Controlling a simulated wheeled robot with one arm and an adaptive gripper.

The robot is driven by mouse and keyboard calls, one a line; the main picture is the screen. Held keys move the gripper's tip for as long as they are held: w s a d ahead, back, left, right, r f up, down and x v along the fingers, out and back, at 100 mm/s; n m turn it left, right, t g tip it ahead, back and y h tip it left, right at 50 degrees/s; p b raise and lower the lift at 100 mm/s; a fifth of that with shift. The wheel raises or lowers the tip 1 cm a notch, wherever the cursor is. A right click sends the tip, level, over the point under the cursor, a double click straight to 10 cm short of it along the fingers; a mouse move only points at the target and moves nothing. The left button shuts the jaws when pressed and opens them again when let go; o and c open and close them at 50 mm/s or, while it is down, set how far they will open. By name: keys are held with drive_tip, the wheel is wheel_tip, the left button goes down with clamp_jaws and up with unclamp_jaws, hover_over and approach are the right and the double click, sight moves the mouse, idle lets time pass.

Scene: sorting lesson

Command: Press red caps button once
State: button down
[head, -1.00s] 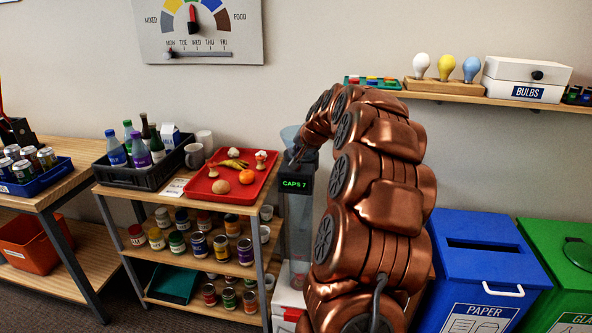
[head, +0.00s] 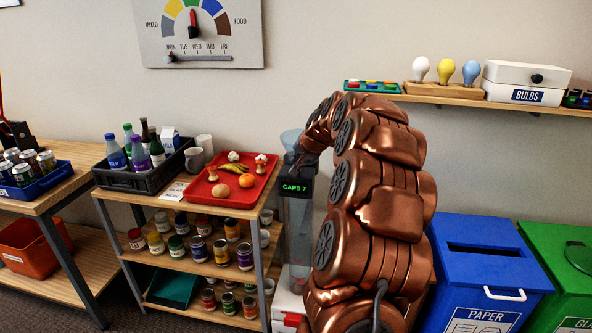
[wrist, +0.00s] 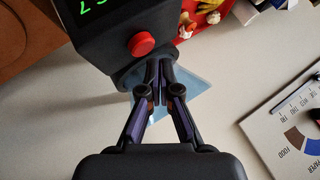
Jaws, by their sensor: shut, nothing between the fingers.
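The red caps button (wrist: 141,44) is a round red knob on the dark face of the caps counter (wrist: 95,40), seen in the wrist view. The counter also shows in the head view (head: 297,187), with a green "CAPS 7" display. My gripper (wrist: 159,66) is shut and empty, its fingertips close together just below and right of the button in the wrist view. I see a gap between fingertips and button in the picture, but cannot tell the depth. In the head view my copper arm hides the gripper and the button.
The counter stands on a clear tube between the shelf cart with a red food tray (head: 203,196) and my arm. A wall shelf (head: 450,97) with bulbs is above right. Blue (head: 490,265) and green (head: 565,250) bins stand at right.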

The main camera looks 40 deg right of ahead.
drive_tip(key=shift+f, duration=0.15)
idle(0.5)
drive_tip(key=shift+f, duration=0.3)
drive_tip(key=shift+f+b, duration=0.45)
drive_tip(key=shift+b, duration=0.05)
idle(0.8)
drive_tip(key=shift+r, duration=0.15)
drive_tip(key=shift+r+p, duration=0.3)
drive_tip(key=shift+r, duration=0.45)
drive_tip(key=shift+r, duration=0.1)
drive_tip(key=shift+r+p, duration=0.95)
drive_tip(key=shift+r, duration=1.5)
drive_tip(key=shift+w+a, duration=0.1)
